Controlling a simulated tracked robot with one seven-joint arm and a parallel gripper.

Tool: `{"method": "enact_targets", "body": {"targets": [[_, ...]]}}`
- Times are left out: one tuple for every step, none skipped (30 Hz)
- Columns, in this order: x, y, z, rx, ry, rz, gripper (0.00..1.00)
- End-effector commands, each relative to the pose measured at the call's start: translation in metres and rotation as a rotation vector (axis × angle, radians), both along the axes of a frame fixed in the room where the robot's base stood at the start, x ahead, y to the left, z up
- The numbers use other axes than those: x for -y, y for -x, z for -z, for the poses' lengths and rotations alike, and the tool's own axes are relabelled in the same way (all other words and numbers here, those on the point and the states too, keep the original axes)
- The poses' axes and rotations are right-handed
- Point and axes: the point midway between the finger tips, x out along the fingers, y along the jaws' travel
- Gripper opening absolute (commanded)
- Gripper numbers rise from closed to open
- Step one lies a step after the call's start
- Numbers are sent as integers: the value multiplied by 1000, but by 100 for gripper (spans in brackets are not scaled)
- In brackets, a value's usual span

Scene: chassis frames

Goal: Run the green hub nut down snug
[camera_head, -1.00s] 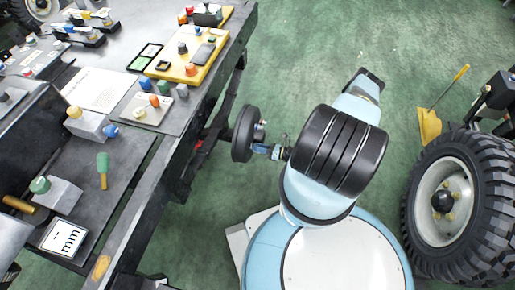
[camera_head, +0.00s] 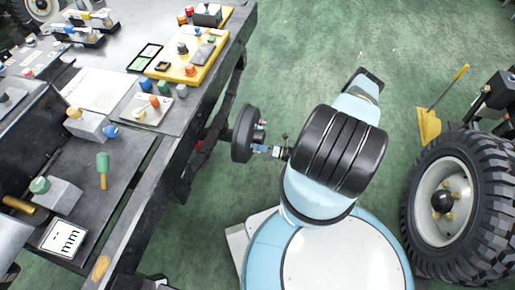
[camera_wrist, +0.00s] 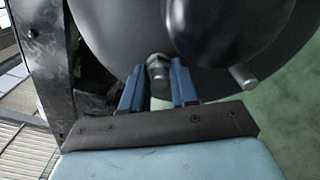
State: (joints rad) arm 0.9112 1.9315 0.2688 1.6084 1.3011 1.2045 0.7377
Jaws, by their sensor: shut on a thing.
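The dark hub drum (camera_head: 243,133) stands on edge beside the bench and fills the top of the wrist view (camera_wrist: 110,40). A small nut (camera_wrist: 158,68) sits on a stud at the hub's face, between my blue fingertips. It looks greyish there, so its green colour cannot be made out. My gripper (camera_wrist: 157,78) is shut on this nut, with a finger on each side; in the head view the gripper (camera_head: 268,151) reaches left to the hub. The fingertips and nut are too small to separate in the head view.
Another bare stud (camera_wrist: 243,76) sticks out at the hub's right. The bench (camera_head: 150,200) with several small parts and tools lies left. A large tyred wheel (camera_head: 445,200) and a yellow dustpan (camera_head: 429,126) are at right. Green floor (camera_head: 310,50) is clear behind.

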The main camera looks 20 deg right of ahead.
Motion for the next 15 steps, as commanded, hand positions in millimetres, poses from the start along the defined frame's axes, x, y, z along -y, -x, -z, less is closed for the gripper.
{"method": "enact_targets", "body": {"targets": [[6,-4,2,2,11,9,0],[6,-4,2,1,12,10,0],[6,-4,2,1,12,10,0],[6,-4,2,1,12,10,0],[6,-4,2,1,12,10,0],[6,-4,2,1,12,10,30],[6,-4,2,2,11,9,33],[6,-4,2,2,11,9,36],[6,-4,2,2,11,9,40],[5,-4,2,2,11,8,43],[5,-4,1,2,10,8,46],[5,-4,1,2,10,8,50],[5,-4,1,3,9,8,52],[5,-4,1,3,9,8,54],[5,-4,1,4,9,7,54]]}}
